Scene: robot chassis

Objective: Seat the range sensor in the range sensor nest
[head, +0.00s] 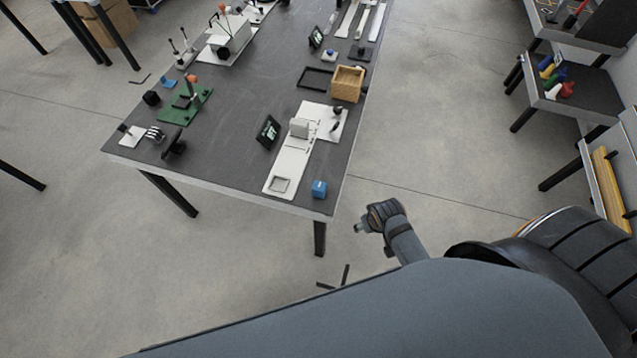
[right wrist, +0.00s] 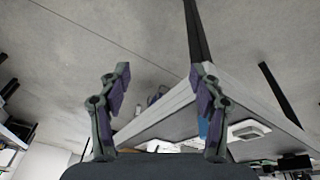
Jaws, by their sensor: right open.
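A small blue block (head: 319,188), which looks like the range sensor, sits at the table's near right corner. Just left of it, a long white plate (head: 290,165) has a square outlined recess (head: 280,184) at its near end, which looks like the nest. The recess appears empty. My right gripper (head: 362,227) is off the table, beyond its near right corner, apart from the block. In the right wrist view its fingers (right wrist: 161,77) are spread with nothing between them. The blue block (right wrist: 204,127) is partly hidden behind the right finger there. My left gripper is not in view.
The table (head: 225,120) also holds a dark display (head: 267,131), a wooden box (head: 347,84), a black frame (head: 317,78) and a green board (head: 188,106). Shelving (head: 570,95) stands at the right. The floor between table and shelving is clear.

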